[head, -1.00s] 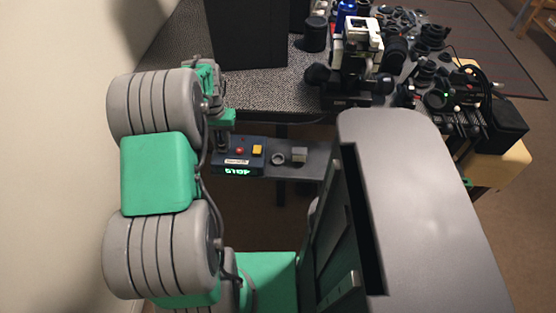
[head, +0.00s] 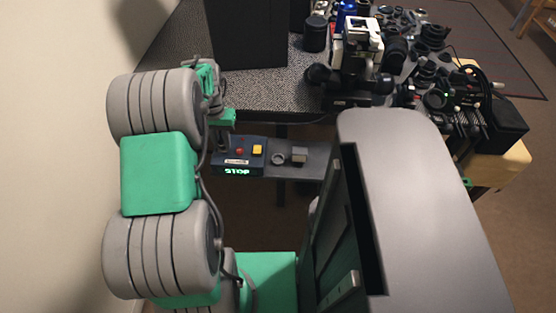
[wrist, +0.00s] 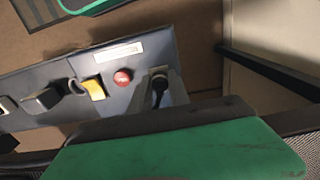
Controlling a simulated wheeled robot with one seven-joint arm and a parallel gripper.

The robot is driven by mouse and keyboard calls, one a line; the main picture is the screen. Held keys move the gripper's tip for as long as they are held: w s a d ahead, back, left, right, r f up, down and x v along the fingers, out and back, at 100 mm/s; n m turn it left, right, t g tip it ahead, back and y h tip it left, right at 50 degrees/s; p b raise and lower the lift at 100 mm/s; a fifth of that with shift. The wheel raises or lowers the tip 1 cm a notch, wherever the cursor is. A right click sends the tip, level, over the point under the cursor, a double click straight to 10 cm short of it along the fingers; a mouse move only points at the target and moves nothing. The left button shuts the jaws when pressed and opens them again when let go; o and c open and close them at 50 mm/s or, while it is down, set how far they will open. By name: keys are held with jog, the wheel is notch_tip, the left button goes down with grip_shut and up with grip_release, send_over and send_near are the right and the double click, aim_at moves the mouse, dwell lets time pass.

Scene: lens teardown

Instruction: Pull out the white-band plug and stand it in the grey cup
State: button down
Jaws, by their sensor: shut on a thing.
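My gripper (wrist: 161,92) is at the left end of the control box (head: 258,168), pointing down. In the wrist view its pale fingers are closed on a dark plug (wrist: 159,88) beside the red button (wrist: 122,77). I cannot make out a white band on the plug or whether its lower end is still seated. In the head view my arm mostly hides the gripper and plug.
The box carries a yellow switch (head: 258,149) and a lit green STOP display (head: 237,171). Behind is a speckled table (head: 262,92) with a black upright panel (head: 246,40) and cluttered lens gear at the right.

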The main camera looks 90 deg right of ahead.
aim_at(221, 141)
jog(key=shift+r, duration=0.15)
jog(key=shift+r+p, duration=2.2)
jog(key=shift+r, duration=0.7)
